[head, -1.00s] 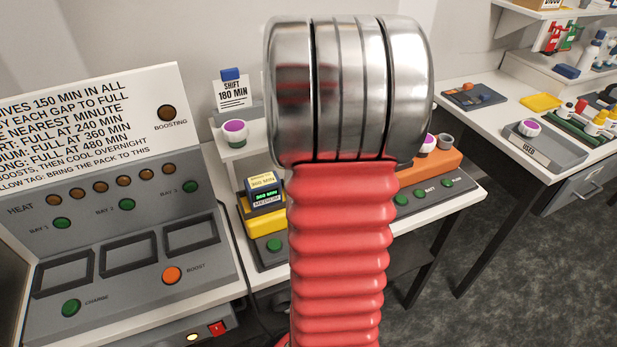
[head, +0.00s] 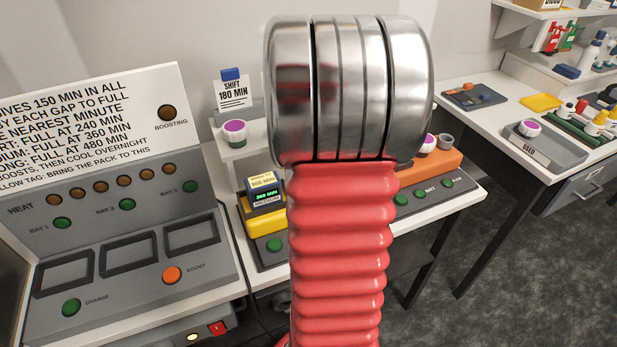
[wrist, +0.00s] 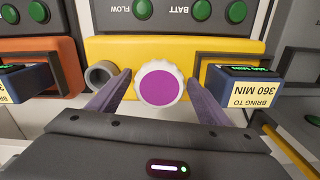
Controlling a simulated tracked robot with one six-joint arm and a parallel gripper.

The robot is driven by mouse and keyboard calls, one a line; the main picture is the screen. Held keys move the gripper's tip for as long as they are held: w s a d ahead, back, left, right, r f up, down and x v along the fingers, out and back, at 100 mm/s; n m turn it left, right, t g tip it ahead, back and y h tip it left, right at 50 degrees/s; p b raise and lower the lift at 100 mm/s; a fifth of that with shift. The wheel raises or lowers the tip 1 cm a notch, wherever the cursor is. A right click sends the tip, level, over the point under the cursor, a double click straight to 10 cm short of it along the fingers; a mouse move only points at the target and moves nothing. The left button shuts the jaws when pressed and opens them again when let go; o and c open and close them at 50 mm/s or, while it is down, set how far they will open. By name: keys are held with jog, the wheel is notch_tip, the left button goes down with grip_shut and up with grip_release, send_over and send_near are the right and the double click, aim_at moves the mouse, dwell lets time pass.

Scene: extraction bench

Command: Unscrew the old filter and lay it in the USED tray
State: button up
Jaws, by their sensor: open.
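In the wrist view a filter (wrist: 160,87) with a white ridged rim and purple top sits on the yellow unit (wrist: 222,50). My gripper (wrist: 158,77) is open, with one finger on each side of this filter and visible gaps between. In the head view the yellow unit (head: 268,222) is partly behind my arm, which hides its filter and my gripper. The USED tray (head: 570,152) is on the right bench, with a purple-topped filter (head: 529,128) in it.
The orange unit (head: 440,165) bears a purple-topped filter (head: 428,143) and a grey cup (head: 445,142). A grey ring (wrist: 101,75) is left of my left finger. A battery pack (wrist: 248,82) is close on the right. Another filter (head: 235,133) stands at the back.

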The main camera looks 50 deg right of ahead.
jog(key=m, duration=0.3)
jog(key=shift+w+m, duration=0.1)
jog(key=shift+m, duration=0.3)
jog(key=m, duration=0.3)
jog(key=shift+m, duration=0.3)
jog(key=m, duration=1.8)
jog(key=shift+c, duration=0.5)
